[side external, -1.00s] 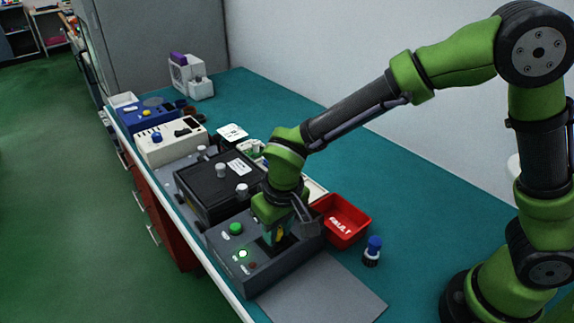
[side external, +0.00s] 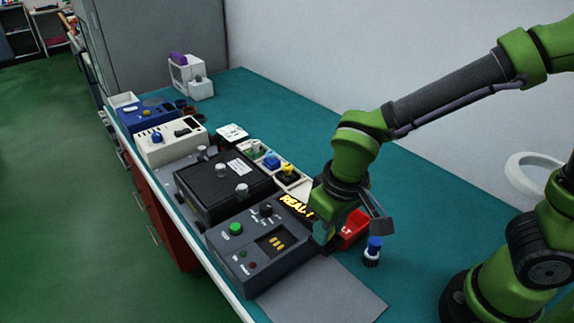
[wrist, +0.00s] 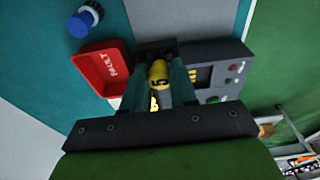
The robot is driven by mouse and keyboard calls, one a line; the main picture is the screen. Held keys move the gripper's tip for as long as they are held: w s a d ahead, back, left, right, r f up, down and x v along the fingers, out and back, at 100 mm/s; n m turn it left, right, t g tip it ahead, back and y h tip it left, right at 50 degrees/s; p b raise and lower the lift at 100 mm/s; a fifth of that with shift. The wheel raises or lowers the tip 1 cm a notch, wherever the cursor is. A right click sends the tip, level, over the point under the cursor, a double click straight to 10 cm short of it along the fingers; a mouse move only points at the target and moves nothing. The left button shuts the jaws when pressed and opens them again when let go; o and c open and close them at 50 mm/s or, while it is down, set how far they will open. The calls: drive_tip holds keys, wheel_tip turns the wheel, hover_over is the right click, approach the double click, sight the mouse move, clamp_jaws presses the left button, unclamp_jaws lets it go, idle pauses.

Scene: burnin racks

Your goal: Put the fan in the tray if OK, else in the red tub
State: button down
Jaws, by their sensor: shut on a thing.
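My gripper (side external: 325,238) is shut on a small yellow-topped part, taken as the fan (wrist: 158,75), held above the right end of the grey test box (side external: 262,244). The part is mostly hidden by the fingers. The box's socket (side external: 271,242) shows bare, and its display (side external: 296,206) shows yellow letters starting "REA". Its green lamp (side external: 243,253) looks unlit. The pale tray (side external: 287,178) holds several coloured parts.
A black box (side external: 222,186) with knobs stands beside the test box. A blue-capped bottle (side external: 372,250) stands near the tub. A grey mat (side external: 325,292) lies clear in front. Cream (side external: 170,143) and blue (side external: 146,115) devices stand farther back.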

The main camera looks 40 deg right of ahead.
drive_tip(key=s+d, duration=0.4)
drive_tip(key=s, duration=0.1)
drive_tip(key=shift+m, duration=0.8)
drive_tip(key=w+d, duration=0.2)
drive_tip(key=d, duration=0.1)
drive_tip(key=w+d+f, duration=0.1)
drive_tip(key=w+d, duration=0.1)
drive_tip(key=d, duration=0.1)
drive_tip(key=w+d, duration=0.2)
drive_tip(key=d, duration=0.1)
drive_tip(key=shift+d+f, duration=0.15)
drive_tip(key=shift+n, duration=0.7)
drive_tip(key=w, duration=0.5)
drive_tip(key=w+a+f, duration=0.1)
drive_tip(key=w, duration=0.5)
drive_tip(key=w+a, duration=0.1)
drive_tip(key=w, duration=0.4)
drive_tip(key=shift+w+f, duration=0.15)
drive_tip(key=shift+f, duration=0.05)
drive_tip(key=shift+w+f, duration=0.15)
drive_tip(key=shift+f, duration=1.6)
drive_tip(key=shift+f, duration=0.2)
drive_tip(key=c, duration=0.9)
unclamp_jaws()
